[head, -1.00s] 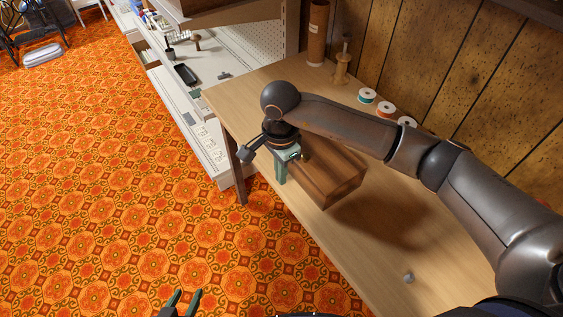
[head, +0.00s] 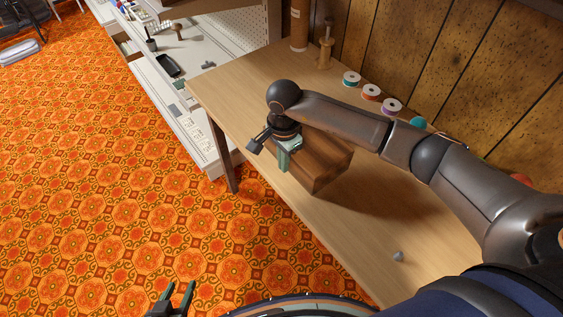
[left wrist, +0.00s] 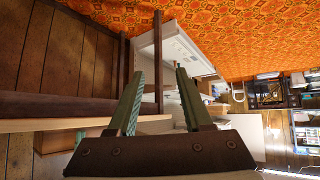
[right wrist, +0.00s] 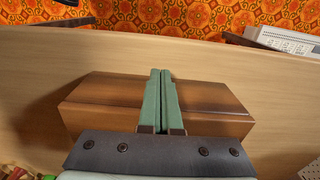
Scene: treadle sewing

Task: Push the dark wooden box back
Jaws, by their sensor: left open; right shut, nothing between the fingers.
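The dark wooden box (head: 323,158) sits on the light wooden table near its front edge, partly hidden by my right arm. It also shows in the right wrist view (right wrist: 100,103), lying across the picture. My right gripper (head: 284,168) is shut and empty, pointing down at the box's front side in the head view. In the right wrist view its closed fingers (right wrist: 160,75) overlap the middle of the box; I cannot tell whether they touch it. My left gripper (head: 180,292) is open and empty, low over the carpet; its spread fingers fill the middle of the left wrist view (left wrist: 160,85).
Several thread spools (head: 371,92) line the table's back by the wall. A wooden spindle (head: 326,50) and a brown cylinder (head: 299,25) stand at the far end. A small grey object (head: 398,256) lies on the near table (head: 375,225). The tabletop behind the box has room.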

